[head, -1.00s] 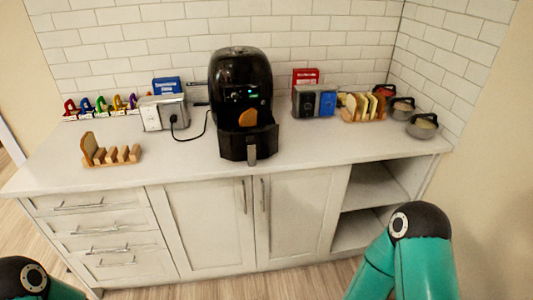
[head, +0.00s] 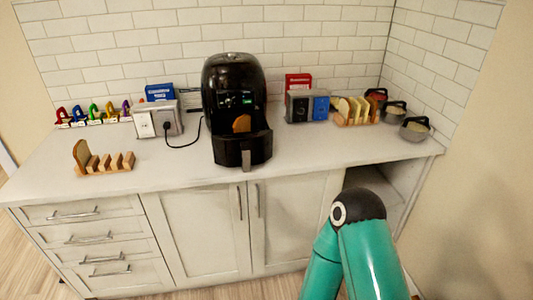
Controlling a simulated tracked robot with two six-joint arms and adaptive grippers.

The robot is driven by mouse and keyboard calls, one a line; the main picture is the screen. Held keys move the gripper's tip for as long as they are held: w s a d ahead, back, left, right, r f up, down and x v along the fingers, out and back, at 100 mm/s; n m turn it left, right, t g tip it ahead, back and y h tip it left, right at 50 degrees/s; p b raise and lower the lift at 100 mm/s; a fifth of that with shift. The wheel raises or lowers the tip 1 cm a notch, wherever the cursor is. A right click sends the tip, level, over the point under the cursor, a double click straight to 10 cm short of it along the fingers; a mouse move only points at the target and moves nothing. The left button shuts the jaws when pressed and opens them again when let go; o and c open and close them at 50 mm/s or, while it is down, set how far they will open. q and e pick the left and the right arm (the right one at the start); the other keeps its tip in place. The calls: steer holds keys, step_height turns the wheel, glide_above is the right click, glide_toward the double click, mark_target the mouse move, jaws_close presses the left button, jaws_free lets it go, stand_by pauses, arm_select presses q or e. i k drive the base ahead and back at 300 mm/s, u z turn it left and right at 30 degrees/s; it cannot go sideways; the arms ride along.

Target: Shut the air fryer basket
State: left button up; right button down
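The black air fryer (head: 232,78) stands on the counter near the wall, its small display lit green. Its basket (head: 240,149) is pulled out toward the front, with a grey handle (head: 246,160) facing me. A brown piece of food, perhaps bread, (head: 242,123) shows inside the open basket. My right arm shows at the lower right as teal links with a black joint, in front of the cabinet. Its gripper is outside the view. My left arm and gripper are also outside the view.
On the white counter (head: 180,172), a toast rack (head: 107,163) stands at the left front. A toaster (head: 158,121) with a cord is left of the fryer; another toaster (head: 306,106), a bread rack (head: 358,111) and lidded bowls (head: 415,129) are right. The counter front right of the basket is clear.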

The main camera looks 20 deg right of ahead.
mark_target(231, 149)
steer(key=u, duration=0.05)
steer(key=i, duration=1)
steer(key=z, duration=0.05)
